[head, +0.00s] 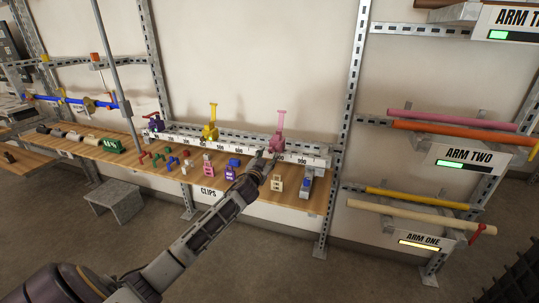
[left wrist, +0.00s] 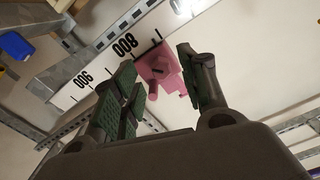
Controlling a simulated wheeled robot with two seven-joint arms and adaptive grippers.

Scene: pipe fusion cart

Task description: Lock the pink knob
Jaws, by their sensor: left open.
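The pink knob (head: 277,143) sits low on a pink clamp with an upright T-shaped handle (head: 281,117), on the white ruler rail at the back of the bench. In the left wrist view the pink clamp (left wrist: 158,66) shows close to the 800 mark, with a small pink rod-like part (left wrist: 153,90) sticking out. My left gripper (head: 264,162) is open and empty, just in front of and slightly below the clamp. In the left wrist view its two fingers (left wrist: 158,85) stand on either side of the pink part, apart from it as far as I can tell. My right gripper is not in view.
A metal post (head: 346,130) rises at right.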

